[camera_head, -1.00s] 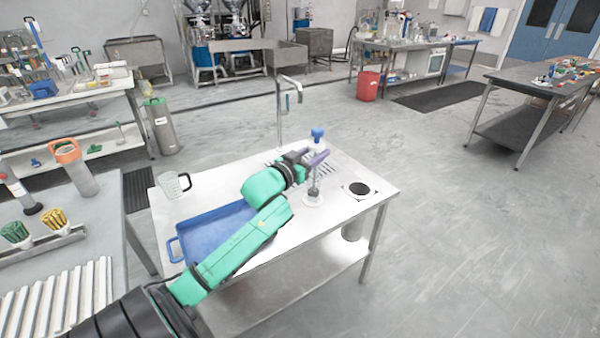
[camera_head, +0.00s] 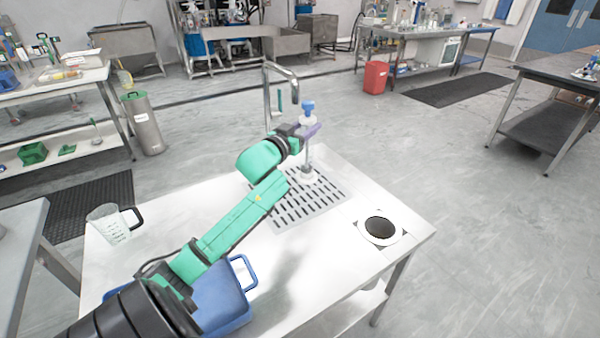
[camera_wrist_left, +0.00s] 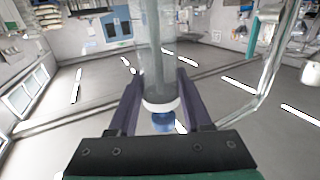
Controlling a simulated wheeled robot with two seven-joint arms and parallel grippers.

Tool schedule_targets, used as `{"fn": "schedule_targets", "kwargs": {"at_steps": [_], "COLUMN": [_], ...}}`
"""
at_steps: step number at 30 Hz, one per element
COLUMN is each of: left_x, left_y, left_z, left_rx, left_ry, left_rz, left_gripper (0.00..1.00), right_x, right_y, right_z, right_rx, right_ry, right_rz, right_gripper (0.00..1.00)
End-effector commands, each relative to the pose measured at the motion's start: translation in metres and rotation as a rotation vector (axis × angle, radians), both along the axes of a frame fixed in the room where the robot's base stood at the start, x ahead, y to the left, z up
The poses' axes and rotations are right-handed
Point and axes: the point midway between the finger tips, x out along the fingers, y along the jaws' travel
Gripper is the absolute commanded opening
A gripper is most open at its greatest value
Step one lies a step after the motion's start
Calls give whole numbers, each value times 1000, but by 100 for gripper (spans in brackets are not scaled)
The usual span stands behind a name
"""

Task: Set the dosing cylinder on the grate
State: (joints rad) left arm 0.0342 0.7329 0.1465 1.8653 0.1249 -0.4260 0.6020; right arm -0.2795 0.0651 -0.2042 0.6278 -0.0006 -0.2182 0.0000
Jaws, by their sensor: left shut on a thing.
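My left gripper (camera_head: 311,130) is shut on the upper part of the dosing cylinder (camera_head: 309,175), just below its blue top. The cylinder is clear, with a grey rod inside and a pale round foot, and it looks upright. In the left wrist view its clear tube (camera_wrist_left: 158,60) stands between the two purple fingers. The slotted grate (camera_head: 290,211) is set in the steel table top. The foot appears over the grate's far part; I cannot tell whether it touches. My right gripper is not in view.
A bent steel tap (camera_head: 266,95) rises behind the grate. A round dark hole (camera_head: 379,228) lies to the right. A blue tray (camera_head: 222,300) is under my left arm at the front. A clear jug (camera_head: 108,224) stands on the table's left. The table front between hole and tray is bare.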

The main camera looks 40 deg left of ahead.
Motion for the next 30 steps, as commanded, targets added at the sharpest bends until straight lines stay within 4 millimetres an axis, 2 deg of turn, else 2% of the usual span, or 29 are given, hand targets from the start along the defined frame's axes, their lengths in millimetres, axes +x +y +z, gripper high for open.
{"fn": "schedule_targets", "kwargs": {"at_steps": [3, 8, 12, 15, 21, 22, 24, 30], "left_x": [0, -1, -1, -1, -1, -1, -1, -1], "left_y": [-1, -1, -2, -2, -2, -2, -2, -2], "left_z": [-32, -59, -85, -94, -94, -95, -95, -94], "left_rx": [-6, -2, -4, -1, 0, -2, 0, 0], "left_ry": [4, 2, 3, 1, 2, 4, 3, 3], "left_rz": [0, -1, -1, -2, -2, -2, -2, -2], "left_gripper": [0, 0, 0, 0, 0, 57, 79, 79], "right_x": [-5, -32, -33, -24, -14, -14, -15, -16], "right_y": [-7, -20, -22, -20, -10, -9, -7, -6], "right_z": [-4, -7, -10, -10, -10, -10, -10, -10], "right_rx": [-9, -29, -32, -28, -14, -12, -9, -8], "right_ry": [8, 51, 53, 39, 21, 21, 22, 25], "right_rz": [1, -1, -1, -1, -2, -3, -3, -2], "right_gripper": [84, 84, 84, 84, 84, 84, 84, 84]}}
